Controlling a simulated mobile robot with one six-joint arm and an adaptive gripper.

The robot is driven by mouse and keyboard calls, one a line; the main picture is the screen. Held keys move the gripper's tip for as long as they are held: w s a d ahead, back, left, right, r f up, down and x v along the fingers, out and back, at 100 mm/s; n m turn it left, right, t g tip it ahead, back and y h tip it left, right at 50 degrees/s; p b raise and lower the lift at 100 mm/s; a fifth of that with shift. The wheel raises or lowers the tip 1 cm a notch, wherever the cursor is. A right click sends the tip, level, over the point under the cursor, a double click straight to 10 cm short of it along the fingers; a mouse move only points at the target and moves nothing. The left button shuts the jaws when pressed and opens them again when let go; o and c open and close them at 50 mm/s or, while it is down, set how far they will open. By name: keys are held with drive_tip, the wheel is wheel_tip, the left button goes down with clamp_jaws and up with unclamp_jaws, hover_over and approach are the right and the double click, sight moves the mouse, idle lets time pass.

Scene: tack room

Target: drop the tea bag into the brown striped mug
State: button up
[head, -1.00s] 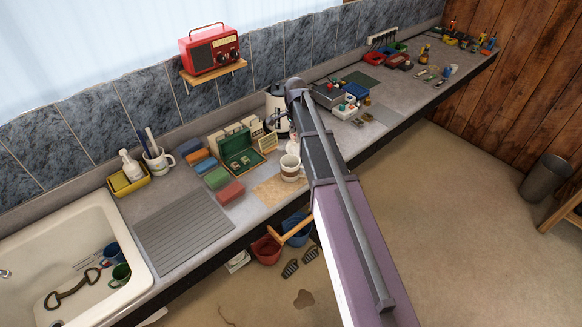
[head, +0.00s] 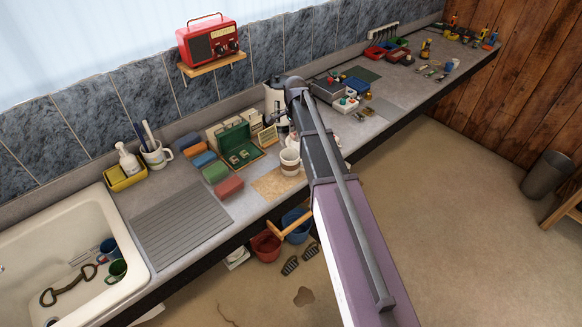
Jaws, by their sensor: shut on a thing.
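A white mug with a brown band (head: 290,162) stands upright on the counter, just left of my arm. Something white is partly visible directly behind it, too small to tell. I cannot make out the tea bag in this view. An open green box (head: 238,146) with small pale items inside stands left of the mug. My arm crosses the middle of the view, and its far end is above the counter near the mug and the kettle.
A pale kettle with dark parts (head: 275,104) stands behind the mug. A tan mat (head: 276,184) lies by the front edge. A ridged drainboard (head: 180,228) and a sink (head: 62,240) are farther left.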

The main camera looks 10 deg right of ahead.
drive_tip(key=shift+f+b, duration=1.15)
drive_tip(key=shift+f, duration=0.3)
drive_tip(key=o, duration=0.7)
drive_tip(key=shift+o, duration=0.2)
drive_tip(key=shift+r, duration=0.2)
wheel_tip(320, 180, up, 6)
drive_tip(key=p, duration=0.6)
drive_tip(key=shift+f, duration=0.1)
drive_tip(key=shift+s+f+b, duration=0.6)
drive_tip(key=shift+f+b, duration=0.15)
drive_tip(key=shift+f, duration=0.1)
drive_tip(key=s+a+f+b, duration=0.1)
drive_tip(key=s+f+b, duration=1.1)
drive_tip(key=shift+f+b, duration=0.4)
